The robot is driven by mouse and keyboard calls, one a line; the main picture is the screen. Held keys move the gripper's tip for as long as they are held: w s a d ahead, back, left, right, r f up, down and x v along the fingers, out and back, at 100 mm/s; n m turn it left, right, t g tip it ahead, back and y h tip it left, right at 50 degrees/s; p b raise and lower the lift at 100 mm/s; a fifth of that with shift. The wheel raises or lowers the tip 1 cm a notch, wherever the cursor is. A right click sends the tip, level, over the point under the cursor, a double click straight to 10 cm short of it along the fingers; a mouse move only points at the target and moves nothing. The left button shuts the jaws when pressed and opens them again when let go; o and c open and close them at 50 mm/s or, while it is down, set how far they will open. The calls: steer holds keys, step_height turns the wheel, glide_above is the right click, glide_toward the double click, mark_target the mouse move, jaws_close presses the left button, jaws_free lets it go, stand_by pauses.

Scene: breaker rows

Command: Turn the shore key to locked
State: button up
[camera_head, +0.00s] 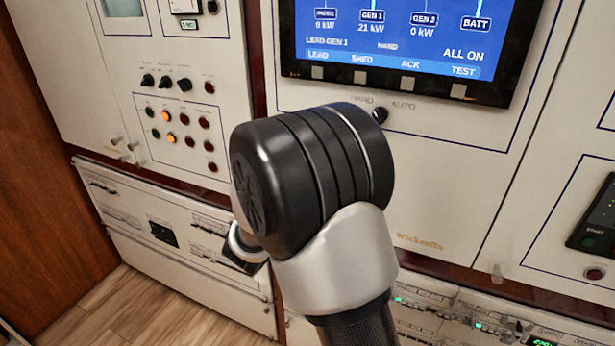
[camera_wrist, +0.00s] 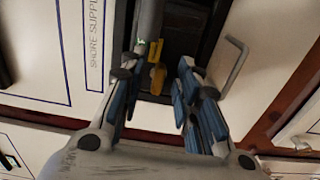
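In the wrist view a small yellow piece (camera_wrist: 157,76) stands in front of a dark recess, beside a grey rod. It may be the shore key, but I cannot tell for sure. The panel left of it bears the words SHORE SUPPLY (camera_wrist: 94,35). My gripper (camera_wrist: 159,82) is open, with one blue-padded finger on each side of the yellow piece, and no contact shows. Which way the piece is turned is unclear. In the head view my own arm covers the middle, and neither the key nor my fingers show clearly.
A bent grey handle (camera_wrist: 236,65) sticks out right of the recess, close to the right finger. In the head view a screen (camera_head: 400,40) is above a HAND/AUTO knob (camera_head: 380,115). Switches and lamps (camera_head: 180,120) are at the left, and breaker rows (camera_head: 440,310) low at the right.

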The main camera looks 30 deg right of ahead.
steer(key=v, duration=1.2)
steer(key=shift+s+d, duration=0.1)
steer(key=shift+s, duration=0.05)
